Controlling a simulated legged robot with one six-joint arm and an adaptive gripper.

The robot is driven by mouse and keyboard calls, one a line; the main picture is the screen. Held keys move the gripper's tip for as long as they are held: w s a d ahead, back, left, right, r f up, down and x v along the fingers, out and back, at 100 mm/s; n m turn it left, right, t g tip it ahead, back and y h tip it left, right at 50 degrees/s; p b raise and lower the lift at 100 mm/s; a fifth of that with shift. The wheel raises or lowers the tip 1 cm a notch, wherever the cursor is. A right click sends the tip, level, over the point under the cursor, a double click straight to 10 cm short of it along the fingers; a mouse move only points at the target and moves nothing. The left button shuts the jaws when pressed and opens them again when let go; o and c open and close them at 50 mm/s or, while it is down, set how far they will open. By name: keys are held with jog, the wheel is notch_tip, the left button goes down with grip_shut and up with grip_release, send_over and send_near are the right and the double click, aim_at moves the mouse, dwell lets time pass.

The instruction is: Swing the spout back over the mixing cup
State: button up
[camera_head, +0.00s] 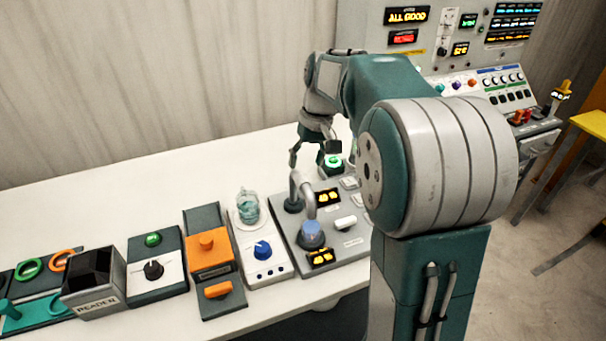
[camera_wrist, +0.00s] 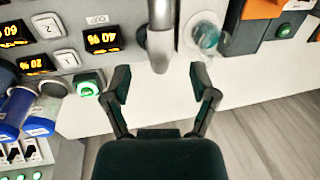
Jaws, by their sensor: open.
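The spout (camera_head: 305,190) is a grey curved pipe rising from a dark round base on the grey dispenser panel (camera_head: 348,243). Its end points towards the panel's front, above a pale blue rounded vessel (camera_head: 311,236). A clear beaker with bluish liquid (camera_head: 247,207) stands left of the spout on a white unit. I cannot tell for certain which of these is the mixing cup. In the wrist view, the spout (camera_wrist: 161,35) lies just ahead of my open gripper (camera_wrist: 160,82), between the fingers' lines, and the beaker (camera_wrist: 207,37) is to its right. My gripper (camera_head: 308,160) is empty behind the spout.
A lit green button (camera_wrist: 88,84) and amber displays (camera_wrist: 102,39) lie left of my gripper in the wrist view. An orange-topped unit (camera_head: 208,262), a knob box (camera_head: 155,268) and a dark reader (camera_head: 94,282) stand further left. The table's back left is clear.

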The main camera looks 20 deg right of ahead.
notch_tip(320, 180, up, 7)
jog(key=d, duration=0.1)
jog(key=shift+d+f, duration=0.15)
dwell(0.3)
jog(key=s+a+t+h, duration=0.25)
jog(key=s+a, duration=0.35)
jog(key=s, duration=0.6)
jog(key=s+a+f+t, duration=0.2)
jog(key=s+f, duration=0.3)
jog(key=s, duration=0.6)
jog(key=shift+s+a+f+t, duration=0.15)
jog(key=shift+s+a+t, duration=0.1)
jog(key=shift+a+t, duration=0.25)
jog(key=shift+d, duration=0.1)
